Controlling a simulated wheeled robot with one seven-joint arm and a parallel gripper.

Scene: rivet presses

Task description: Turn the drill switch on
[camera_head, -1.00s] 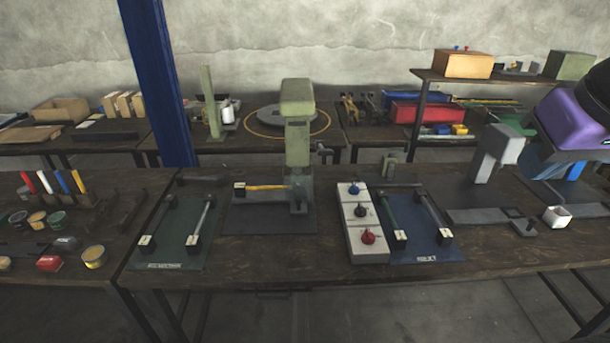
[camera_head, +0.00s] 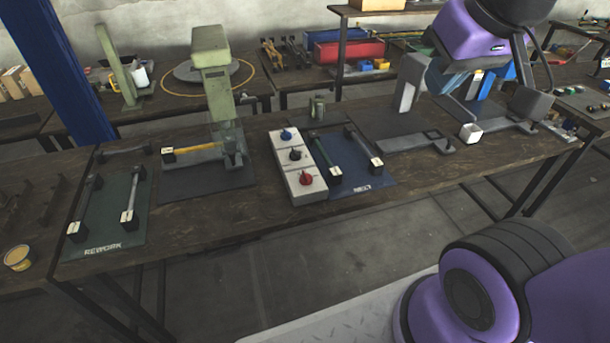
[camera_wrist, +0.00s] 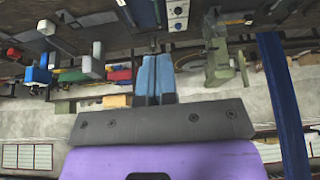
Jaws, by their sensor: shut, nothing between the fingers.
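A white switch box (camera_head: 297,170) stands on the workbench in the middle of the head view, in three sections. It has a blue knob (camera_head: 286,135), a black knob (camera_head: 295,154) and a red knob (camera_head: 306,179). I cannot read labels that say which is the drill switch. The green drill press (camera_head: 218,85) stands to its left. My gripper (camera_head: 436,82), purple with light blue fingers, is up and to the right of the box, well apart from it. In the wrist view, which is upside down, the fingers (camera_wrist: 154,62) are shut and empty, and the switch box (camera_wrist: 178,14) shows beyond them.
A blue mat (camera_head: 362,197) with two dark-ended bars lies right of the box. A green mat marked REWORK (camera_head: 108,240) lies to the left. A blue post (camera_head: 65,75) rises behind.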

